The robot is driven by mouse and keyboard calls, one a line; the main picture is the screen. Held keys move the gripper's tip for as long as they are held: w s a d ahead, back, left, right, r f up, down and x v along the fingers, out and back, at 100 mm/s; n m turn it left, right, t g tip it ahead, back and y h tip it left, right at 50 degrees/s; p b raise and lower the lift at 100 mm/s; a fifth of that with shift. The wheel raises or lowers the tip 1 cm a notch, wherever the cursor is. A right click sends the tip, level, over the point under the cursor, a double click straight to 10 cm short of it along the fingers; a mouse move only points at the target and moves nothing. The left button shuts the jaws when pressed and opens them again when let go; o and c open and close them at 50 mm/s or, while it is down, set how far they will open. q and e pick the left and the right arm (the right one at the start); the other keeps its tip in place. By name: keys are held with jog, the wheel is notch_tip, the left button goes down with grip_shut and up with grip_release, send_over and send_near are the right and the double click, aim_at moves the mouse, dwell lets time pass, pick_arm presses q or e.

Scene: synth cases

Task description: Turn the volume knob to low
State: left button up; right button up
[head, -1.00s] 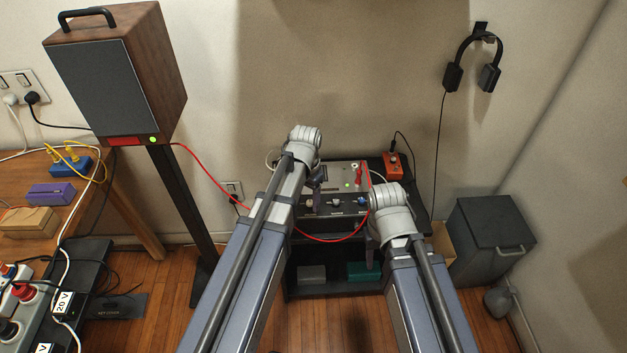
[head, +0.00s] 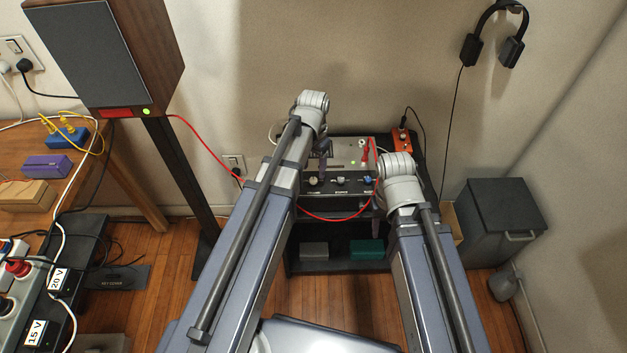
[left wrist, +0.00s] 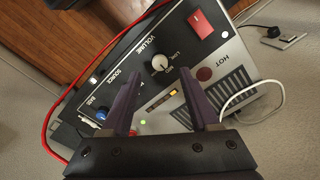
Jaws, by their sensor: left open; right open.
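The amplifier (head: 350,157) stands on a dark shelf unit, with a row of knobs along its front. The pale round volume knob (left wrist: 160,63) shows clearly in the left wrist view, beside its VOLUME label; it is the leftmost knob (head: 313,181) in the head view. Its exact pointer direction is too small to tell. My left gripper (left wrist: 159,76) is open and empty, its dark purple fingers spread above the amplifier on either side of the knob in that view, apart from it. My right gripper (head: 378,203) is at the amplifier's right front, largely hidden by its arm.
A red cable (head: 335,218) hangs across the amplifier's front. A red switch (left wrist: 201,24) sits near the volume knob. An orange box (head: 401,142) is at the right, a grey bin (head: 507,222) beyond. A speaker (head: 105,50) on a stand is at the left.

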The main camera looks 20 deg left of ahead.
aim_at(313, 180)
pick_arm(q)
notch_tip(313, 180, down, 5)
jog(key=b, duration=0.4)
jog(key=shift+c, duration=0.3)
grip_shut()
